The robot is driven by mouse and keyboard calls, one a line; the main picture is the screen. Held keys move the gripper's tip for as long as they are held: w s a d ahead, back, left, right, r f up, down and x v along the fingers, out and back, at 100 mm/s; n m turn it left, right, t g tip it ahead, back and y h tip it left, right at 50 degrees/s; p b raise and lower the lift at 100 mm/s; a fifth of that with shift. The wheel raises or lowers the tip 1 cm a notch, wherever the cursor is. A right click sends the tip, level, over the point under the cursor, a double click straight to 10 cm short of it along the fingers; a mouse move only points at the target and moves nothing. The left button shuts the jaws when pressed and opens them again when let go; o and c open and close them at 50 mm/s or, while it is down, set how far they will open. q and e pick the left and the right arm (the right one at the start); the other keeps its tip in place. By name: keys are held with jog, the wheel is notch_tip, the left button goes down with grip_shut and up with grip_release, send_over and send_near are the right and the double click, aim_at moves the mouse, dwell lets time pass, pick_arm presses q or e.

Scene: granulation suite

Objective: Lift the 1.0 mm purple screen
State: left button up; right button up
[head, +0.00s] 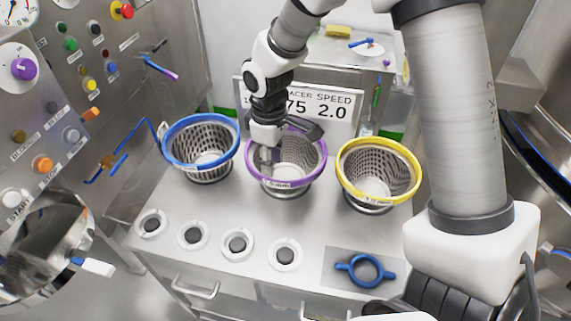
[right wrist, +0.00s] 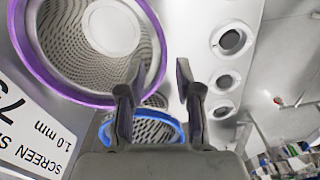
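The purple-rimmed screen (head: 316,172), a perforated metal basket, stands upright in the middle of the steel bench, between a blue and a yellow one. It also shows in the right wrist view (right wrist: 52,75), filling the upper left. My right gripper (head: 268,156) is at the left part of its rim, coming down from above. In the right wrist view my right gripper (right wrist: 160,72) has its two fingers apart, one over the basket's inside and one outside, with the purple rim showing between them. I cannot tell whether either finger touches it. My left gripper is not in view.
The blue screen (head: 181,126) stands close on the left and the yellow screen (head: 409,158) on the right. A sign (head: 340,108) stands behind. Several round white-rimmed fittings (head: 237,245) and a blue ring with handles (head: 363,286) lie in front. A control panel is at left.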

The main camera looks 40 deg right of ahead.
aim_at(273, 179)
notch_tip(273, 179, down, 5)
jog(key=shift+s+f+p, duration=0.1)
jog(key=shift+p, duration=0.35)
jog(key=shift+f, duration=0.15)
grip_shut()
jog(key=shift+r, duration=0.25)
